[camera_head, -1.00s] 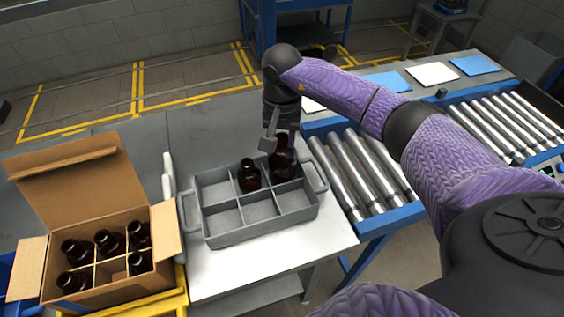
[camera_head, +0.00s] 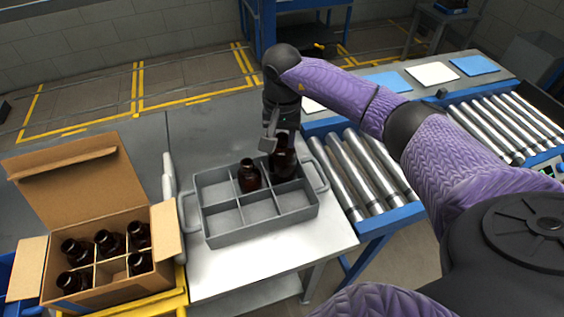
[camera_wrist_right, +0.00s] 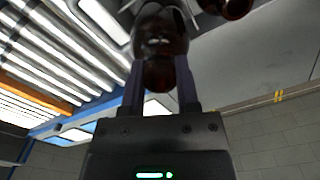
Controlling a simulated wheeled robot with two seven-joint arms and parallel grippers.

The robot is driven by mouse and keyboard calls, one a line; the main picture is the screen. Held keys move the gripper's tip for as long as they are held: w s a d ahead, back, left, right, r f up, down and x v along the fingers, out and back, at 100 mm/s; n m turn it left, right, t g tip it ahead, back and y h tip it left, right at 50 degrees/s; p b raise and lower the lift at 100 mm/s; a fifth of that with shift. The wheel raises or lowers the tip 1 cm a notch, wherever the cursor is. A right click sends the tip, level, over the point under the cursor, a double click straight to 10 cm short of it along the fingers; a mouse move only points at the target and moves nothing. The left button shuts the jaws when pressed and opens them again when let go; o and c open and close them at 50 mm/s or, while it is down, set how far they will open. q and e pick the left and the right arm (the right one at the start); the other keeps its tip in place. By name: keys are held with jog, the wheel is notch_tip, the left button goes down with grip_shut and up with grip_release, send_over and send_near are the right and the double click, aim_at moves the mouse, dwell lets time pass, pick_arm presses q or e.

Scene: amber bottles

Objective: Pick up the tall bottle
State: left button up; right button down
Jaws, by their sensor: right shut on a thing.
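The tall bottle (camera_head: 283,163) is dark amber and stands upright in the back right compartment of the grey divided tray (camera_head: 257,234). My right gripper (camera_head: 279,140) reaches down over it from above and is shut on its upper part. In the right wrist view the bottle (camera_wrist_right: 160,40) shows between the two fingers of the gripper (camera_wrist_right: 159,88). A shorter amber bottle (camera_head: 249,176) stands in the compartment to its left. The bottle's base is hidden by the tray walls. My left gripper is not in view.
An open cardboard box (camera_head: 163,232) with several amber bottles in its cells stands left of the tray. A roller conveyor (camera_head: 350,172) runs to the right. The white table (camera_head: 318,240) is clear in front of the tray.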

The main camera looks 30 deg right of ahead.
jog(key=shift+r, duration=0.15)
notch_tip(320, 180, up, 10)
jog(key=shift+f+p, duration=0.1)
jog(key=shift+p, duration=0.55)
dwell(0.7)
